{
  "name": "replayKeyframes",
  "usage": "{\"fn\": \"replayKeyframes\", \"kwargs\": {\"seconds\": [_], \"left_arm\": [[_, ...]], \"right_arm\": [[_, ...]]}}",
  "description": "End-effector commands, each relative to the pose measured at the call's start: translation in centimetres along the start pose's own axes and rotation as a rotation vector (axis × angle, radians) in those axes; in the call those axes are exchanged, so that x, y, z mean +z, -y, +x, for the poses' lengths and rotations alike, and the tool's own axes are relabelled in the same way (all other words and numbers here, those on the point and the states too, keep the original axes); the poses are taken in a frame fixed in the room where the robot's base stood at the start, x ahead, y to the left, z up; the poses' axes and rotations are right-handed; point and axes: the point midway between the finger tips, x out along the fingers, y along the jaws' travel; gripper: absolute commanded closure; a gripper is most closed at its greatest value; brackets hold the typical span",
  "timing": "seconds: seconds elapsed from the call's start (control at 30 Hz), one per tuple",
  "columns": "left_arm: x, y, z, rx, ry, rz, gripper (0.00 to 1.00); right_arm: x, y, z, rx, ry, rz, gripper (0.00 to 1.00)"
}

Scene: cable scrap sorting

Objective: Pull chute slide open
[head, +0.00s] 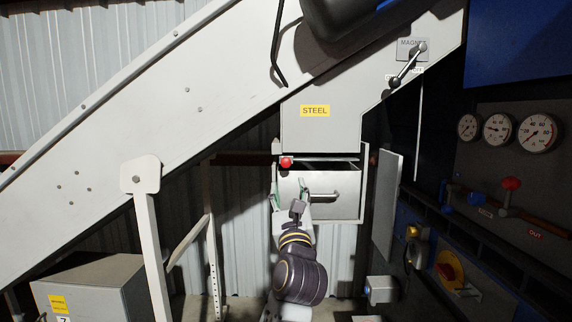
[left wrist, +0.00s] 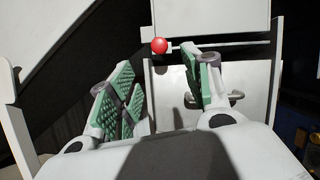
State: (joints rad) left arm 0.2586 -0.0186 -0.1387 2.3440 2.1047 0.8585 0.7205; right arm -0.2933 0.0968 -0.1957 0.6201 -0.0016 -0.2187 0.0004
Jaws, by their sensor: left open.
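The chute slide (head: 318,158) is a thin flat plate under the grey chute box marked STEEL (head: 320,127). A red round knob (head: 286,162) sits at its left end, and it also shows in the left wrist view (left wrist: 159,46). My left gripper (head: 289,193) is just below the knob in the head view. In the left wrist view its green-padded fingers (left wrist: 158,72) are apart, with nothing between them. The knob shows beyond the fingertips, roughly in line with the gap. My right gripper is not in view.
A grey bin with a bar handle (head: 322,197) hangs below the slide, close to my left gripper. A sloping white conveyor (head: 150,100) runs down to the left. A dark panel with gauges (head: 497,129) and valves stands at the right.

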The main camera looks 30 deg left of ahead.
Motion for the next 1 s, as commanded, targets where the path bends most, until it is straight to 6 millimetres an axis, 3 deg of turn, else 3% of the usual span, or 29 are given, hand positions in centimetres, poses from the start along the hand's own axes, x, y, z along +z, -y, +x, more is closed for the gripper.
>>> {"fn": "replayKeyframes", "kwargs": {"seconds": [0.37,0.8,1.0], "left_arm": [[0.2,0.0,2.5,0.000,0.003,0.002,0.51],[0.2,0.0,8.2,0.000,0.002,0.003,0.51],[0.2,0.0,10.6,0.001,0.001,0.004,0.51]], "right_arm": [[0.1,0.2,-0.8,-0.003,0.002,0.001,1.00],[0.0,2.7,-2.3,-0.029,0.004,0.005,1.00],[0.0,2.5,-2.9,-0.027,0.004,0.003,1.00]]}}
